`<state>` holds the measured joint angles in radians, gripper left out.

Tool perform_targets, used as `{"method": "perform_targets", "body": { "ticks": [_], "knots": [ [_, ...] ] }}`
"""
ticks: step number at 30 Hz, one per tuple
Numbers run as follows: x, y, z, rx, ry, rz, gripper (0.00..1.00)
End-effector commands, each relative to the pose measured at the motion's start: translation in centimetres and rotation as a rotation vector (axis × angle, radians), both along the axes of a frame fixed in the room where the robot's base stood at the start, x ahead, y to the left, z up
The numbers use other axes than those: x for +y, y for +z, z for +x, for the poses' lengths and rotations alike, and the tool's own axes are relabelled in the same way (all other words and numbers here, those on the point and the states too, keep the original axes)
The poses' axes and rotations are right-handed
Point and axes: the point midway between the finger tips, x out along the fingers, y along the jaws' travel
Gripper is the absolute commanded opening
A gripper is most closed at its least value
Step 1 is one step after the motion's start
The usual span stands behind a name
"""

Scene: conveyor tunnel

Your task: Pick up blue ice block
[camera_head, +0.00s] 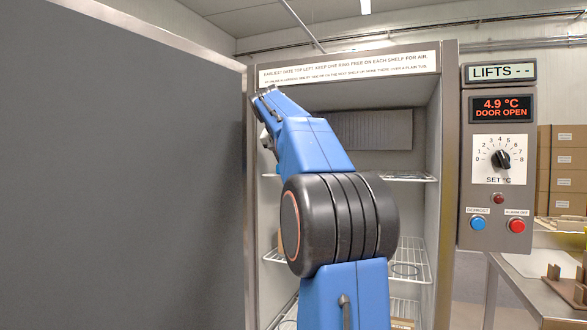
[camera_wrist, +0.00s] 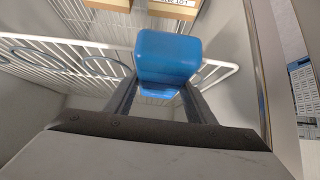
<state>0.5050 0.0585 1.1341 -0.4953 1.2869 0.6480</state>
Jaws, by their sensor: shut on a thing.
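The blue ice block (camera_wrist: 168,55) is a smooth, rounded blue block in the wrist view, held between the two dark fingers of my gripper (camera_wrist: 160,88). My gripper is shut on it, in front of a white wire shelf (camera_wrist: 215,70). I cannot tell whether the block touches the shelf. In the head view my blue arm reaches up into the open fridge, and the block and fingers cannot be made out there.
The fridge has wire shelves (camera_head: 412,178) and a lower shelf with a ring (camera_head: 405,269). Its grey door (camera_head: 120,180) stands open at left. A control panel (camera_head: 497,160) reads 4.9 °C, DOOR OPEN. Labelled boxes (camera_wrist: 176,8) show in the wrist view. A table (camera_head: 515,285) stands at right.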

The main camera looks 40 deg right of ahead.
Motion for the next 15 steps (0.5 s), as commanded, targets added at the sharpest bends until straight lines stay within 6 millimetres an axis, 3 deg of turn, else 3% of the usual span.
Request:
{"method": "perform_targets", "body": {
  "ticks": [15],
  "knots": [
    [0.0,7.4,0.0,-0.002,0.0,-0.001,0.19]
  ]
}}
